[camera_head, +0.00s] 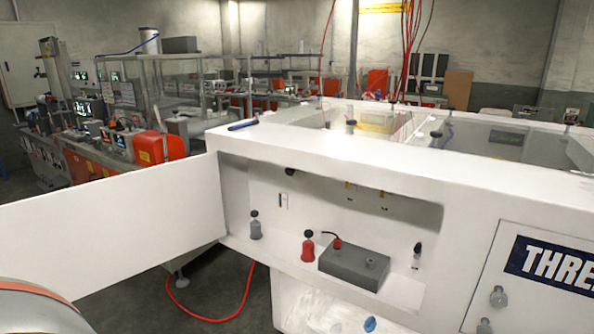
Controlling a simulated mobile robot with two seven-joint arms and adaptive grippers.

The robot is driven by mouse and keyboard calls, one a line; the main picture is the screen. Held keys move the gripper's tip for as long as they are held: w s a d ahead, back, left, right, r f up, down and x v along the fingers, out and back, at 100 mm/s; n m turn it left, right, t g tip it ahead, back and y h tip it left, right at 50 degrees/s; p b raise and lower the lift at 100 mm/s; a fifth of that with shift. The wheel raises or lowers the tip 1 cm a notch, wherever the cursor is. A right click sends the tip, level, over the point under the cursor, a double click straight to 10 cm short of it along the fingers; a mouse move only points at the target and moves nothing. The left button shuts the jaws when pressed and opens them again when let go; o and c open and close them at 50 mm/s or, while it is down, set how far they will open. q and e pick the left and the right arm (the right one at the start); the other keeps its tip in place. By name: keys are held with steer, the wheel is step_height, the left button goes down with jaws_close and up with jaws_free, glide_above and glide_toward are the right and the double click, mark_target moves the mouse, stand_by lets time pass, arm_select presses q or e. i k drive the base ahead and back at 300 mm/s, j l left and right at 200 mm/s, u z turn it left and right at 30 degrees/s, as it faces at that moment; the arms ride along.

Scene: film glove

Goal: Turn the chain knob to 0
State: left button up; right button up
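I cannot tell which part is the chain knob; no label or dial marking for it is readable. Inside the open recess of the white machine (480,180), a small dark round knob (290,171) sits on the upper back wall. On the recess's ledge are a grey fitting with a black ball top (255,228), a red fitting with a black ball top (308,247), a grey box (352,268) with small fittings on top, and a small black-topped piece (416,256). Neither gripper is in view.
A long white panel (110,225) stands open to the left of the recess. A closed door with "THRE" lettering (555,265) and grey knobs (498,296) is at right. A red hose (215,320) lies on the floor. Other machines (115,135) stand behind.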

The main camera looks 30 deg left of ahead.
mark_target(290, 172)
steer(key=u, duration=1.05)
steer(key=k+j, duration=0.15)
steer(key=k, duration=0.25)
steer(key=i+z, duration=0.1)
steer(key=z, duration=0.55)
steer(key=i+j+z, duration=0.45)
steer(key=j+z, duration=0.25)
steer(key=i+j, duration=0.15)
steer(key=j, duration=0.2)
steer(key=i+j+z, duration=0.1)
steer(key=j, duration=0.2)
steer(key=i+j, duration=0.15)
steer(key=j, duration=0.2)
